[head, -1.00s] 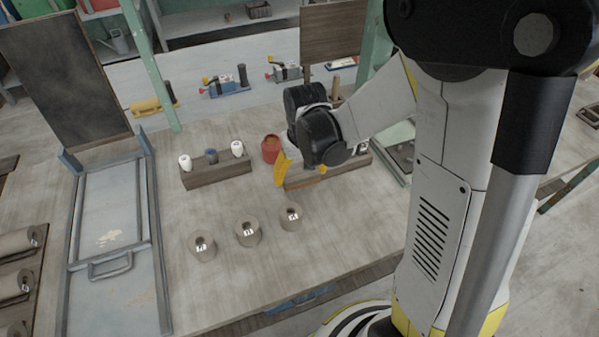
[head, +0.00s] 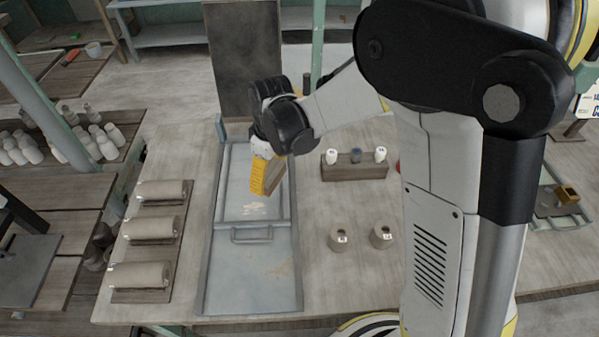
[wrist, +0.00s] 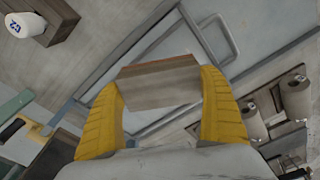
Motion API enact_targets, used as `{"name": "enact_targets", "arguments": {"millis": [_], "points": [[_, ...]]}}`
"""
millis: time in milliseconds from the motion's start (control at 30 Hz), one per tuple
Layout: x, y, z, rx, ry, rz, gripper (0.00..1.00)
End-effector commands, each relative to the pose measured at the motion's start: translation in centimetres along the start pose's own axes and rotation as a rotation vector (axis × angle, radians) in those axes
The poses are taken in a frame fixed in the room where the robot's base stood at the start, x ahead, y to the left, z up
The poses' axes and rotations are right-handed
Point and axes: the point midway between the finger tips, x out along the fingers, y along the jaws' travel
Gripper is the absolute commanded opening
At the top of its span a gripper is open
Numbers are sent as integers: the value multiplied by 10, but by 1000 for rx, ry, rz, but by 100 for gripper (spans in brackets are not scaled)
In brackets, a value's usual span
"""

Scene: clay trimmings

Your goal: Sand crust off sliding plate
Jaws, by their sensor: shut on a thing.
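The sliding plate (head: 282,292) is a blue-grey sheet lying in a raised frame with a bar handle (head: 251,236) across it. A pale, flaky crust patch (head: 254,209) lies on it just behind the handle, and a fainter tan stain shows in front. My gripper (head: 266,177) hangs above the plate, behind the crust patch. In the wrist view its yellow fingers are shut on a sanding block (wrist: 160,84), grey-brown with a reddish top edge. The block appears clear of the plate. The crust cannot be made out in the wrist view.
Several clay rolls on boards (head: 150,231) lie left of the frame. A wooden rack (head: 354,173) with small jars and two grey clay rings (head: 342,237) stand to the right. A dark upright board (head: 245,60) stands behind the frame.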

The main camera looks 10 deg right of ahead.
Motion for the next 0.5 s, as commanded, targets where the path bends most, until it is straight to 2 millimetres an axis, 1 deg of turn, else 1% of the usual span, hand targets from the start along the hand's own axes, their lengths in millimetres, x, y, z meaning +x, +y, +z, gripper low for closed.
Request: {"name": "enact_targets", "arguments": {"millis": [33, 100, 200, 333, 500], "points": [[-5, -10, -14, -80, 1, -9, 58], [-8, -23, -32, -194, 4, -22, 58], [-12, -39, -50, -328, 7, -36, 58], [-15, -53, -66, -444, 10, -49, 58], [-14, -60, -73, -501, 12, -55, 58]]}}
